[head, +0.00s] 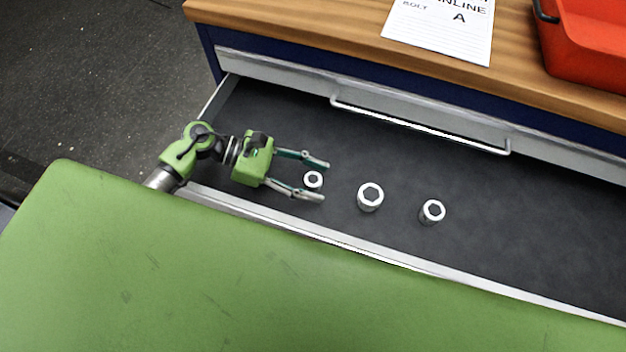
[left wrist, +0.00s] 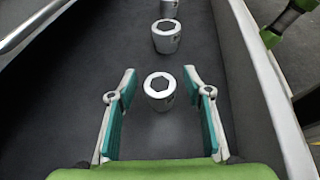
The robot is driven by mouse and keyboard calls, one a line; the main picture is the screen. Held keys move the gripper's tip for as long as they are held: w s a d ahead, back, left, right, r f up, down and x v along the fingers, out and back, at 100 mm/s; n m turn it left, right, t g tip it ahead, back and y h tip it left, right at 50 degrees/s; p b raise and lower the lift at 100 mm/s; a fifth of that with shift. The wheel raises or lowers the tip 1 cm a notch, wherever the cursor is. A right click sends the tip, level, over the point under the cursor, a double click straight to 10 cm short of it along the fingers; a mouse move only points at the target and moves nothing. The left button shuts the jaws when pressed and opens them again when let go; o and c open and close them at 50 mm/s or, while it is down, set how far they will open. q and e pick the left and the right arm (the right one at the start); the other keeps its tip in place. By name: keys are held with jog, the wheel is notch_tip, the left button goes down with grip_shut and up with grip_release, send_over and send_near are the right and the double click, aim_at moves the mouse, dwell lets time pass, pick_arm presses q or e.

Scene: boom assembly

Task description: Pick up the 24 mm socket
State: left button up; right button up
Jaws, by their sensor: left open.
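Three silver sockets with dark hex openings stand upright in a row in the open drawer. The left socket (head: 313,179) looks smallest, the middle socket (head: 370,197) largest, and the right socket (head: 432,211) in between. No size marking is legible, so I cannot tell which is 24 mm. My left gripper (head: 323,181) is open, with its fingers on either side of the left socket. In the left wrist view that socket (left wrist: 159,91) stands between the spread teal finger pads, with a gap to each. The middle socket (left wrist: 166,38) and right socket (left wrist: 169,8) stand beyond it.
The drawer's dark floor (head: 530,240) is clear to the right of the sockets. The drawer front with its handle (head: 420,127) and the side walls bound it. On the wooden worktop (head: 290,20) lie a paper sheet (head: 440,30) and a red bin (head: 590,50).

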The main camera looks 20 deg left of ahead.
pick_arm(q)
jog(key=c, duration=1.3)
grip_shut()
jog(key=shift+r, duration=0.1)
